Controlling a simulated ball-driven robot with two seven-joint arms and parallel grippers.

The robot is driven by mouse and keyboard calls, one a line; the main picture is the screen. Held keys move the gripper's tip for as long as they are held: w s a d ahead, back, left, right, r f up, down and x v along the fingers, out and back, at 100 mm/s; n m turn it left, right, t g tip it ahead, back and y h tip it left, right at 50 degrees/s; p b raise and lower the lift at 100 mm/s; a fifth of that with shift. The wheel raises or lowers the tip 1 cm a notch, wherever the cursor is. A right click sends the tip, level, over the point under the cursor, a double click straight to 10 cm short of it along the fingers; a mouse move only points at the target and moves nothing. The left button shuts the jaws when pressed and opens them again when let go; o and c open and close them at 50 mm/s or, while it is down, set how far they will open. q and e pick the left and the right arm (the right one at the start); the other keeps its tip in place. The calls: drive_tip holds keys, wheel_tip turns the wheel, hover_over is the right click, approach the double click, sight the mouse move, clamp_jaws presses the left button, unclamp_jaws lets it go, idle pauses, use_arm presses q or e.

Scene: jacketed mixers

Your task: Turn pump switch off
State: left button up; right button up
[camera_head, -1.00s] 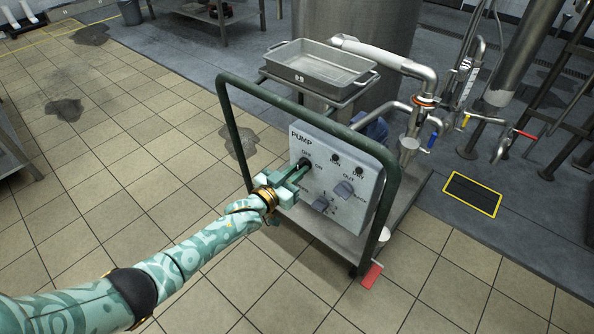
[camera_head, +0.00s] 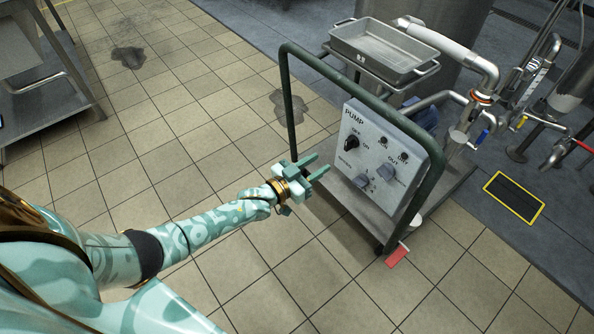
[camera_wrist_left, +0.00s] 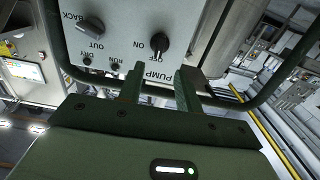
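The grey pump control box (camera_head: 378,155) is mounted on a cart with a dark green tube frame. Its black pump switch (camera_head: 352,143) sits at the upper left of the panel, under the PUMP label, near the OFF and ON marks. The switch also shows in the left wrist view (camera_wrist_left: 158,45); I cannot tell for sure which mark it points to. My left gripper (camera_head: 316,166) is open and empty, off the panel, to the lower left of the switch. Its two separated fingers show in the left wrist view (camera_wrist_left: 160,84). My right gripper is not in view.
The green frame (camera_head: 291,95) stands beside my left gripper. A metal tray (camera_head: 380,50) sits on top of the cart, with pipes and valves to the right. A red pedal-like piece (camera_head: 397,256) is low at the cart's front corner.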

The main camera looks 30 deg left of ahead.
use_arm(q)
drive_tip(key=p+v, duration=0.1)
drive_tip(key=v, duration=0.4)
drive_tip(key=shift+s+a, duration=0.1)
drive_tip(key=shift+s, duration=0.2)
drive_tip(key=shift+f, duration=0.1)
